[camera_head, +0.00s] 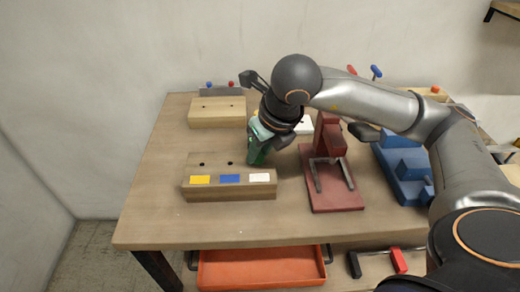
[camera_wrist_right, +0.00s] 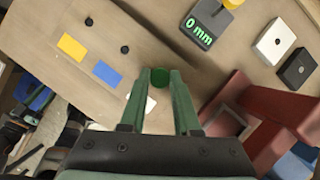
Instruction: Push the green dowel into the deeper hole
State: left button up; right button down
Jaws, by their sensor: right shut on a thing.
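My right gripper (camera_head: 257,152) points down at the right part of the front wooden block (camera_head: 230,193). It is shut on the green dowel (camera_wrist_right: 160,76), whose round end shows between the green fingertips (camera_wrist_right: 160,80) in the wrist view. The block has yellow, blue and white labels on its front and two dark holes in view, one behind the yellow label (camera_head: 200,180) and one behind the blue label (camera_head: 230,178). The spot behind the white label (camera_head: 260,178) is hidden by the gripper. Whether the dowel's lower end is in a hole cannot be told. My left gripper is out of view.
A red press-like stand (camera_head: 335,195) is close to the right of the gripper, with blue blocks (camera_head: 405,165) beyond it. A second wooden block (camera_head: 217,112) stands behind. A gauge (camera_wrist_right: 203,25) reads 0 mm. An orange tray (camera_head: 262,268) is below the table.

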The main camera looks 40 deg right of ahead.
jog(key=shift+f, duration=0.3)
jog(key=c, duration=0.6)
grip_release()
jog(key=shift+o, duration=0.2)
jog(key=shift+r, duration=0.1)
